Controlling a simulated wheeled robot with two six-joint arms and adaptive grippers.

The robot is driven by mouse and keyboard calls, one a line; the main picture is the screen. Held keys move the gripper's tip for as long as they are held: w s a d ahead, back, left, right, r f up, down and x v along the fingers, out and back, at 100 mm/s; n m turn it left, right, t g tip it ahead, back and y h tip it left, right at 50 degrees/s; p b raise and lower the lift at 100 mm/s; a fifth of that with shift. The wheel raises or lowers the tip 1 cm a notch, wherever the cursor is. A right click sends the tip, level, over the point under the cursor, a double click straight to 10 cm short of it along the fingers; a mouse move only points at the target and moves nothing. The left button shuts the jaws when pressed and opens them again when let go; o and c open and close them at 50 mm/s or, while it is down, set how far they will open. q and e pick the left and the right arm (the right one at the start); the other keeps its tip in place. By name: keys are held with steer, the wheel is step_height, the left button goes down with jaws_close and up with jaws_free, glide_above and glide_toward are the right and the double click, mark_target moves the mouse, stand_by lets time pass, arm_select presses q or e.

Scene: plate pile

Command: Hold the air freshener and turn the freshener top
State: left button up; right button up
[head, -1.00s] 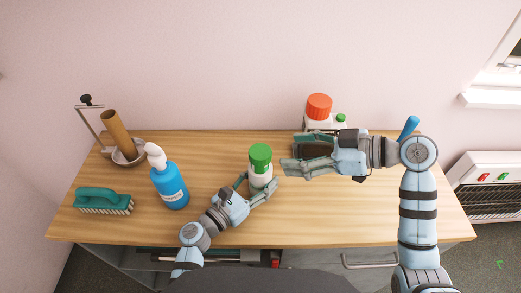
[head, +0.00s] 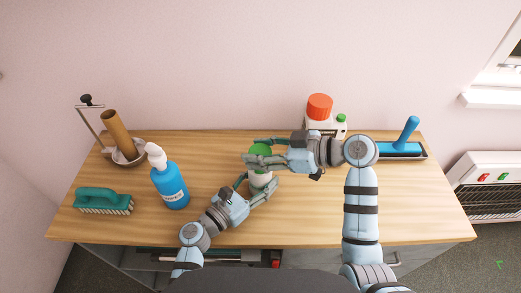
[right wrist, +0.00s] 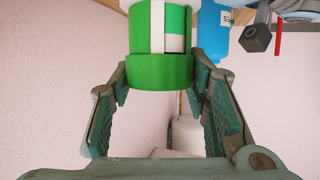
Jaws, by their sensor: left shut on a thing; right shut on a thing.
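The air freshener (head: 261,180) has a white body and a green freshener top (head: 259,149). It stands upright near the middle of the wooden table. My left gripper (head: 258,187) is shut around its lower body. My right gripper (head: 250,152) reaches in from the right and is shut on the green top, with a finger on each side. In the right wrist view, the green top (right wrist: 160,72) sits between the fingertips of the right gripper (right wrist: 157,80), with the green and white body beyond it. The right gripper partly covers the top in the head view.
A blue pump bottle (head: 171,187) and a teal brush (head: 103,201) stand to the left. A cardboard tube (head: 113,125) stands in a bowl at the back left. The right front of the table (head: 420,200) is clear.

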steer(key=shift+m+t+h, duration=0.3)
steer(key=shift+m+t, duration=0.5)
steer(key=o, duration=1.2)
steer(key=v, duration=1.2)
steer(key=s+f+m+g+y, duration=0.1)
steer(key=s+f, duration=0.2)
steer(key=f, duration=0.4)
steer(key=w+a+t+y, duration=0.1)
steer(key=w+a, duration=0.1)
steer(key=a, duration=0.1)
steer(key=w+a+r+t+y, duration=0.1)
steer(key=w+a, duration=0.2)
steer(key=w+a+r+n+t+y, duration=0.1)
steer(key=w+a, duration=0.2)
steer(key=a, duration=0.1)
